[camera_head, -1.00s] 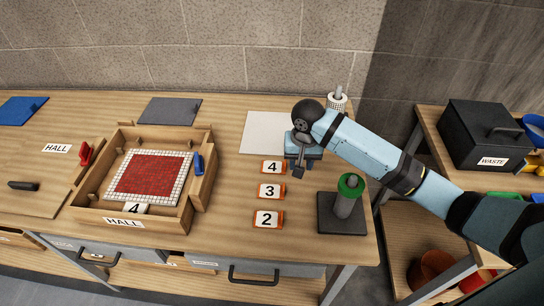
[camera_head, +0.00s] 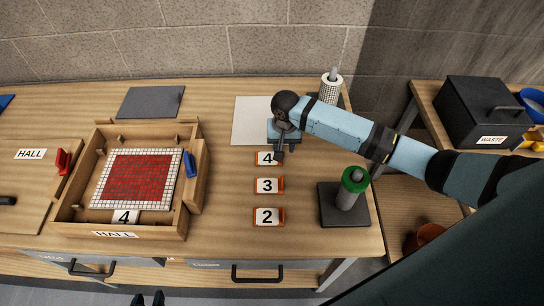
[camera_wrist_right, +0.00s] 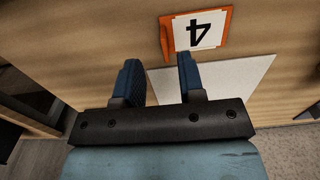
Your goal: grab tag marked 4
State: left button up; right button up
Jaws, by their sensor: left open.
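The orange-edged tag marked 4 (camera_head: 266,158) lies flat on the table, at the back of a column above tags marked 3 (camera_head: 267,186) and 2 (camera_head: 267,217). My right gripper (camera_head: 281,157) is over its right side and hides part of it. In the right wrist view the tag (camera_wrist_right: 198,33) lies past the tips of my right gripper (camera_wrist_right: 159,62), whose fingers are apart with nothing between them. Another plate marked 4 (camera_head: 125,217) is in the wooden tray. My left gripper (camera_head: 148,299) shows only its dark, parted fingertips at the bottom edge.
The wooden tray (camera_head: 185,222) marked HALL holds a red and white mosaic (camera_head: 138,178). A green-topped post (camera_head: 354,181) on a dark base stands right of the tags. A pale sheet (camera_head: 249,121) lies behind them. Bare table lies between tray and tags.

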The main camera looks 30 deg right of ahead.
aim_at(269, 156)
jog(key=shift+w+f+p, duration=0.25)
jog(key=shift+f+p, duration=0.05)
jog(key=shift+f, duration=1.05)
jog(key=shift+w+f+p, duration=0.25)
jog(key=shift+f, duration=1.05)
grip_shut()
